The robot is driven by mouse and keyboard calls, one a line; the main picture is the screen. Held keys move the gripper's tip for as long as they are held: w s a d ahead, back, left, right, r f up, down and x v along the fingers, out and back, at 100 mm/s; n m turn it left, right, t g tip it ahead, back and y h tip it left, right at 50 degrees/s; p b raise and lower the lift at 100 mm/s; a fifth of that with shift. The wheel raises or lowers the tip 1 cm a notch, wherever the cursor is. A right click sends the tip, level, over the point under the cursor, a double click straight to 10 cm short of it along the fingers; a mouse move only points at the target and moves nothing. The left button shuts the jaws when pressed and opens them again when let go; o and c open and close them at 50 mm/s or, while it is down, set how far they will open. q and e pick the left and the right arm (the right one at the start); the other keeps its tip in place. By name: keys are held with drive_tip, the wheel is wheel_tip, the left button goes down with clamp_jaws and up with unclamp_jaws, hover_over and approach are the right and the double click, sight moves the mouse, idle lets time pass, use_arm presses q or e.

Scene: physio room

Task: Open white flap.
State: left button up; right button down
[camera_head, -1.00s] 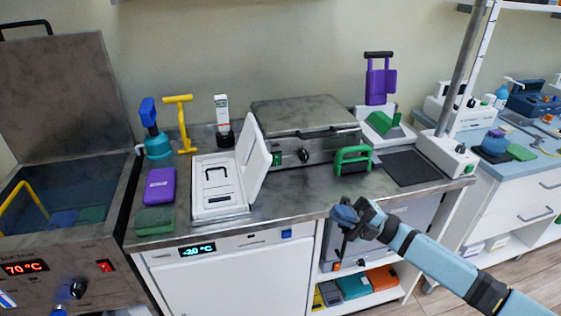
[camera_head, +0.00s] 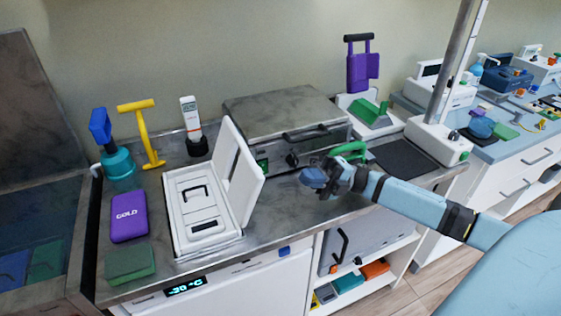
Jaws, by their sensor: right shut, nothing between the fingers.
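A white case (camera_head: 205,245) lies on the steel counter with its inner tray showing a black handle. Its white flap (camera_head: 243,178) stands raised along the case's right side, tilted outward. My right gripper (camera_head: 308,181) is shut and empty. It is over the front part of the counter, to the right of the flap and apart from it. My left gripper is not in view.
A purple GOLD box (camera_head: 129,216) and a green block (camera_head: 130,264) lie left of the case. A steel appliance (camera_head: 285,112) stands behind. A green handle (camera_head: 350,149) is partly hidden behind my right gripper. Bare counter (camera_head: 280,215) lies between flap and gripper.

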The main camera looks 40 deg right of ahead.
sight(264, 177)
drive_tip(key=x, duration=0.8)
drive_tip(key=shift+s+a+r+p, duration=0.15)
drive_tip(key=shift+a+r+p, duration=0.05)
drive_tip(key=shift+p, duration=0.2)
drive_tip(key=shift+a+r, duration=0.15)
drive_tip(key=shift+a, duration=0.3)
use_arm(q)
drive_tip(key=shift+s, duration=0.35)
